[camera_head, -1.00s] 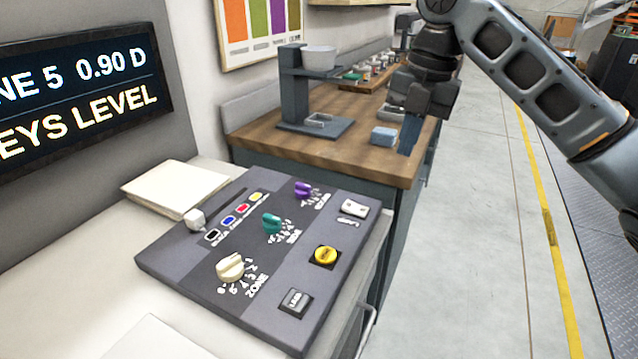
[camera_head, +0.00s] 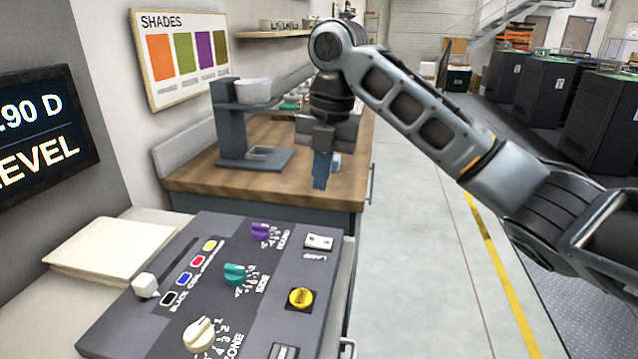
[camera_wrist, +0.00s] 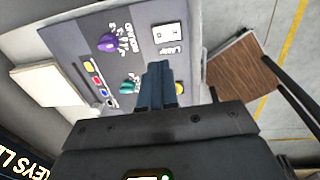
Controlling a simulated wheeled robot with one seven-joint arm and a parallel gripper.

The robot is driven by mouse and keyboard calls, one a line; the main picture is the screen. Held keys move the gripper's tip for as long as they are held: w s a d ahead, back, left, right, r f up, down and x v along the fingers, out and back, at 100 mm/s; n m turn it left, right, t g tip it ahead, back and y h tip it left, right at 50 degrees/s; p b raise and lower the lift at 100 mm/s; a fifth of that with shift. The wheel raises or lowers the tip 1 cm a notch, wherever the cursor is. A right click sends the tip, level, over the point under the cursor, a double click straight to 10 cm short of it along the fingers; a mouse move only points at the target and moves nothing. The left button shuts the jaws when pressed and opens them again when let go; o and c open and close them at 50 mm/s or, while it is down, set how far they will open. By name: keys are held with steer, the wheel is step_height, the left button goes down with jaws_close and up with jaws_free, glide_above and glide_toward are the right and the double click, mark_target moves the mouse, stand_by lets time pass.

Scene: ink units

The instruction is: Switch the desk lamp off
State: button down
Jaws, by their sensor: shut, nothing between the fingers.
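A white rocker switch (camera_head: 319,242) with a label that appears to read "Lamp" sits at the far right corner of the dark control panel (camera_head: 215,280). It also shows in the wrist view (camera_wrist: 167,34). My gripper (camera_head: 322,186) is shut and empty, its blue fingers pointing down. In the head view it is raised beyond the panel's far edge, in front of the wooden bench and apart from the switch. In the wrist view the fingertips (camera_wrist: 158,66) appear over the panel, below the switch. I cannot make out a desk lamp clearly.
The panel also bears a purple knob (camera_head: 260,232), a teal knob (camera_head: 235,272), a cream knob (camera_head: 199,334), a yellow button (camera_head: 300,298) and a white slider (camera_head: 145,285). A pale pad (camera_head: 110,245) lies left. The wooden bench (camera_head: 220,182) holds a grey stand (camera_head: 228,125).

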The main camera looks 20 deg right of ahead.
mark_target(313, 239)
steer(key=f, duration=0.4)
steer(key=f+p, duration=0.1)
steer(key=f, duration=0.2)
steer(key=a+f, duration=0.1)
steer(key=f, duration=0.3)
steer(key=shift+w+f, duration=0.35)
steer(key=shift+w, duration=0.05)
steer(key=shift+w+f, duration=0.2)
steer(key=shift+s+r, duration=0.15)
steer(key=shift+s, duration=0.1)
steer(key=shift+w, duration=0.1)
steer(key=shift+s+d+r+p, duration=0.1)
steer(key=shift+s+d+p, duration=0.2)
steer(key=shift+s+d, duration=0.25)
steer(key=shift+w, duration=0.1)
